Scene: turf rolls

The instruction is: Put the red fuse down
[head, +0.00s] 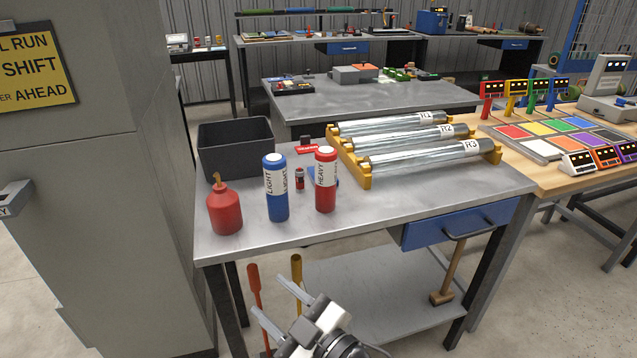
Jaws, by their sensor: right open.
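A small red cylinder with a dark band (300,180), which looks like the red fuse, stands upright on the grey metal bench (400,213). It is between and slightly behind the blue LIGHT can (275,188) and the red HEAVY can (326,180). My right gripper (268,294) is low in the picture, in front of the bench's front edge. Its two fingers are apart with nothing between them. It is well away from the small red cylinder. My left gripper is out of view.
A red oil bottle (225,208) and a black bin (237,148) stand at the bench's left. Rollers in a yellow frame (420,147) fill its back right. The front right bench top is clear. A grey cabinet (100,180) rises at left; a blue drawer (450,224) hangs under the bench.

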